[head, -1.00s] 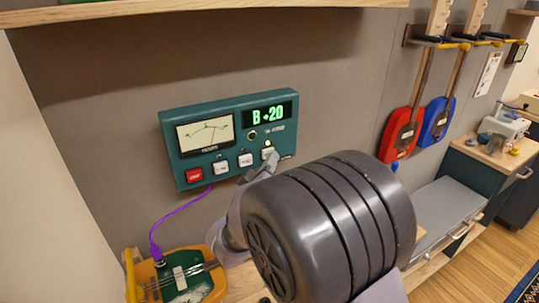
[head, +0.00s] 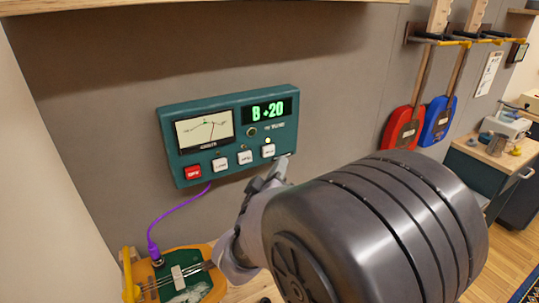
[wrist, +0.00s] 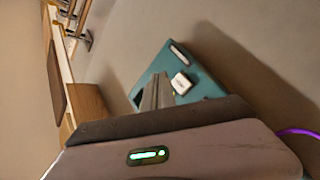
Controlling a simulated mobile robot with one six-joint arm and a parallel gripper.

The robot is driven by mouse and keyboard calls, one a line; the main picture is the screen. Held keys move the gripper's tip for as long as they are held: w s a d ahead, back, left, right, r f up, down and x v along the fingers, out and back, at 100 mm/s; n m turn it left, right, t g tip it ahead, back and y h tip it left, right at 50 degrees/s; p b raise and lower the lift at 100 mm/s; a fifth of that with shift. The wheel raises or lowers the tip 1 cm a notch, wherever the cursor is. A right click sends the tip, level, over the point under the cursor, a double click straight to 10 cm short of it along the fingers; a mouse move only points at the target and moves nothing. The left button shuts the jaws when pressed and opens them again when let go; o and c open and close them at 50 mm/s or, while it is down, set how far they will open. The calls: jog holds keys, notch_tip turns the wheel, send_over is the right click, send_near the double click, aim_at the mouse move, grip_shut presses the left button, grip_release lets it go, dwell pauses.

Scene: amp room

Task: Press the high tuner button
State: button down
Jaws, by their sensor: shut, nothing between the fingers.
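The teal tuner box (head: 217,165) is mounted on the grey wall and reads "B +20" on its green display (head: 267,111). Its lower row has a red button (head: 193,172) and white buttons to the right. The button labels are too small to read surely. My gripper (head: 277,168) is shut and empty, its tip just below and right of the rightmost white button, apparently apart from it. In the wrist view the fingers (wrist: 157,92) point at the tuner beside a white button (wrist: 181,84).
A purple cable (head: 178,212) runs from the tuner to an orange and green instrument (head: 185,280) below. Red (head: 404,124) and blue (head: 438,119) guitars hang at the right. A wooden shelf (head: 200,8) crosses above. The wall right of the tuner is clear.

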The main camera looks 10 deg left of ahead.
jog(key=shift+s+d+b, duration=0.35)
jog(key=shift+s+d, duration=0.35)
jog(key=shift+s, duration=0.35)
jog(key=s+d+r+m+g+y, duration=0.2)
jog(key=s+d+m+g+y, duration=0.1)
jog(key=d+m+g+y, duration=0.15)
jog(key=s+d+f+m+g, duration=0.2)
jog(key=s, duration=0.6)
jog(key=s+d+f+m+g+y, duration=0.1)
jog(key=s+d+f+m+g, duration=0.1)
jog(key=s, duration=0.7)
jog(key=s+d+f+m+g, duration=0.3)
jog(key=s+g, duration=0.1)
jog(key=s, duration=0.4)
jog(key=shift+s+d, duration=0.35)
jog(key=shift+s, duration=0.05)
